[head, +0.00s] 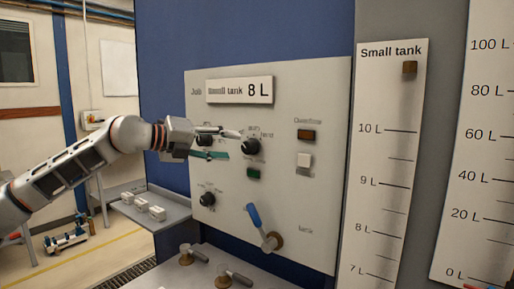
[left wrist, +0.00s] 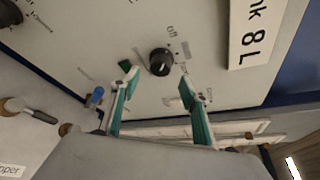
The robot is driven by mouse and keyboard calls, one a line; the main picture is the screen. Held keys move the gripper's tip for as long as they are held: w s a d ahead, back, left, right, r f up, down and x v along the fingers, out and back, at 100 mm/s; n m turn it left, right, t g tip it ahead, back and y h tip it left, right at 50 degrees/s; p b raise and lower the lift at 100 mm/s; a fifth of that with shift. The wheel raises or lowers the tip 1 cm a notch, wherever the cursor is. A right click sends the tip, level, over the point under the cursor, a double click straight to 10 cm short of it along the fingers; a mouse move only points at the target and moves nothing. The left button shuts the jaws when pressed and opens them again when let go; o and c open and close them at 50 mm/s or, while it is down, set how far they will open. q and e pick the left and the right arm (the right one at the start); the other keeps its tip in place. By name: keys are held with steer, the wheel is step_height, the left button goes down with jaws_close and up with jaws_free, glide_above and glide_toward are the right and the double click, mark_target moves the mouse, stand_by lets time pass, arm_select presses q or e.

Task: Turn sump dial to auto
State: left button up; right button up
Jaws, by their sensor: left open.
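A black dial (head: 250,146) sits at the upper middle of the grey panel, with small labels around it. It also shows in the left wrist view (left wrist: 161,62), where one label reads "Off". I cannot read the name "sump" on any dial, and its pointer direction is unclear. My left gripper (head: 234,144) is open and empty, its green-padded fingers reaching toward this dial. In the left wrist view the fingers (left wrist: 158,90) flank it with a gap on both sides. Another dial (head: 204,140) is partly hidden behind the fingers. My right gripper is out of view.
The panel also carries a lower-left knob (head: 207,199), a green button (head: 254,174), an amber lamp (head: 306,135), a white switch (head: 304,160) and a blue-handled valve (head: 262,226). A sign (head: 240,90) reads "Small tank 8 L". Small valves (head: 188,255) stand on the ledge below.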

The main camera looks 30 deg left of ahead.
mark_target(245, 148)
arm_select(q)
steer(key=p+x, duration=0.2)
steer(key=x, duration=0.4)
steer(key=shift+w+d, duration=0.1)
steer(key=shift+w+d+f, duration=0.1)
steer(key=shift+w+d, duration=0.05)
steer(key=shift+w, duration=0.2)
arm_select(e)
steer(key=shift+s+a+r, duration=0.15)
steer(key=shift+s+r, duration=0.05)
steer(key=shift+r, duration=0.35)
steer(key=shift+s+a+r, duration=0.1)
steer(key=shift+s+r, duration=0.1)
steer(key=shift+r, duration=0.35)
arm_select(q)
steer(key=shift+c, duration=0.3)
steer(key=c, duration=1)
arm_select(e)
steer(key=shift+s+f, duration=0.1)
